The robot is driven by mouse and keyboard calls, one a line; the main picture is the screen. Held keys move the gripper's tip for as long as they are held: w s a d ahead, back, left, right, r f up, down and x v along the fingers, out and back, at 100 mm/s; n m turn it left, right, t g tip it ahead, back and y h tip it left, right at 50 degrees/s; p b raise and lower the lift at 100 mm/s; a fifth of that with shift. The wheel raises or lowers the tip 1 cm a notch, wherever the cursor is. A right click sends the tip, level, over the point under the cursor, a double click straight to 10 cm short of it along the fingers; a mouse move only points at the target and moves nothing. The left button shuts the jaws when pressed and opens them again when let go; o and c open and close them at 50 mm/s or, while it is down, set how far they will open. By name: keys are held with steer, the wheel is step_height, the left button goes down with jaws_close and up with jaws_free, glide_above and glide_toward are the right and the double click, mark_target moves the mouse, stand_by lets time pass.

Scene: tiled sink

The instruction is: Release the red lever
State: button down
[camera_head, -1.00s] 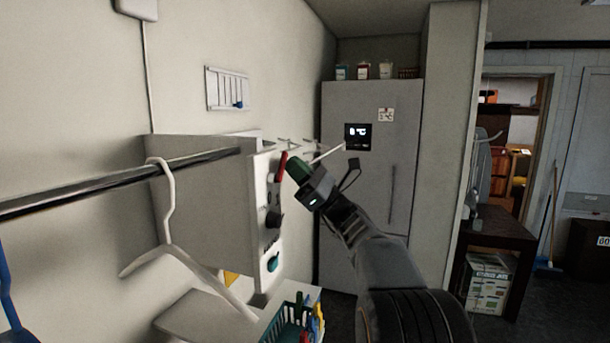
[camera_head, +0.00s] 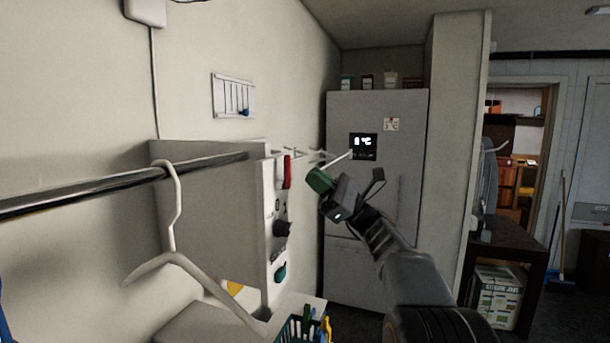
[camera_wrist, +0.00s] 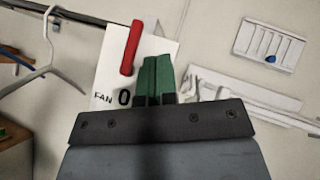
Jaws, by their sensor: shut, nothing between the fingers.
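The red lever (camera_head: 287,172) is on the upper front of a white panel (camera_head: 270,225) on the side of a grey box. In the wrist view the red lever (camera_wrist: 130,48) stands nearly upright, slightly tilted, above the printed "FAN 0". My gripper (camera_head: 320,181) has green fingertips and is to the right of the lever, with a visible gap in the head view. In the wrist view my gripper (camera_wrist: 157,75) is shut and empty, its fingers close together beside the lever's lower right.
Below the lever are a black knob (camera_head: 282,228) and a teal knob (camera_head: 280,272). A white hanger (camera_head: 172,225) hangs from a metal rod (camera_head: 80,192) at left. A grey fridge (camera_head: 390,200) stands behind. A green basket (camera_head: 290,331) is below the panel.

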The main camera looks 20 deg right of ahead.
steer(key=b+v, duration=0.2)
steer(key=v, duration=0.7)
steer(key=shift+d+f, duration=0.2)
steer(key=shift+d, duration=0.05)
steer(key=shift+s, duration=0.1)
